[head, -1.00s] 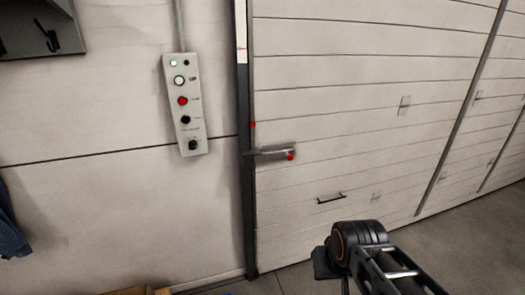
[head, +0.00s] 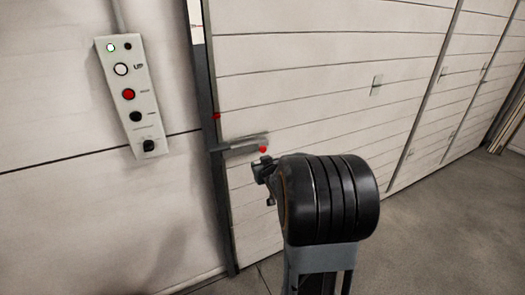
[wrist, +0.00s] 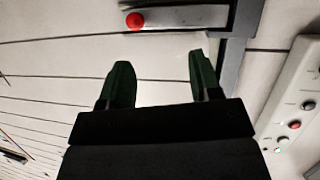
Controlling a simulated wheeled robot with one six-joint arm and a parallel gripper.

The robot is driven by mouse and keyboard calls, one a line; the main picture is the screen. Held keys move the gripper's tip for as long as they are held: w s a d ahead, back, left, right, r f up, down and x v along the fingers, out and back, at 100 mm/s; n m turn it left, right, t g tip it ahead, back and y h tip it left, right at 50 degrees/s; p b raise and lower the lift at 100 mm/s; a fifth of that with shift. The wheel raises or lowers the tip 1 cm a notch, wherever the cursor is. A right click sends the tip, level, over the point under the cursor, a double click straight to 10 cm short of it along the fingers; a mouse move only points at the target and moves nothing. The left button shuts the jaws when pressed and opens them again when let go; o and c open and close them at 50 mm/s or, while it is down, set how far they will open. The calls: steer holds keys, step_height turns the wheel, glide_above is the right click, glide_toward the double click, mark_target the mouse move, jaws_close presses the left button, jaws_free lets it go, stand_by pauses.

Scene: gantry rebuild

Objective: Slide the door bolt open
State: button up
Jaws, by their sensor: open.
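The door bolt (head: 240,144) is a grey metal bar with a red knob (head: 263,149), set across the left edge of the pale panelled door (head: 330,75) and reaching the dark door post. In the wrist view the bolt (wrist: 185,17) runs across the top, with its red knob (wrist: 134,20) at the left end. My gripper (wrist: 157,78) is open and empty, its two dark fingers pointing toward the bolt but apart from it. In the head view my gripper (head: 264,172) shows small beside the knob, largely hidden behind my wrist.
A grey control box (head: 132,97) with several buttons and a lit green lamp is on the wall left of the post (head: 208,120). It also shows at the right of the wrist view (wrist: 295,105). Grey floor (head: 440,215) to the right is clear.

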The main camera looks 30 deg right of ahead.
mark_target(264, 150)
steer(key=d+f+t+y, duration=0.1)
steer(key=d+f+t, duration=0.25)
steer(key=d, duration=0.35)
steer(key=shift+t, duration=0.45)
steer(key=w, duration=0.4)
steer(key=w+d+p, duration=0.1)
steer(key=w, duration=0.4)
steer(key=w+d+p, duration=0.1)
steer(key=w, duration=0.3)
steer(key=shift+w, duration=0.2)
jaws_close()
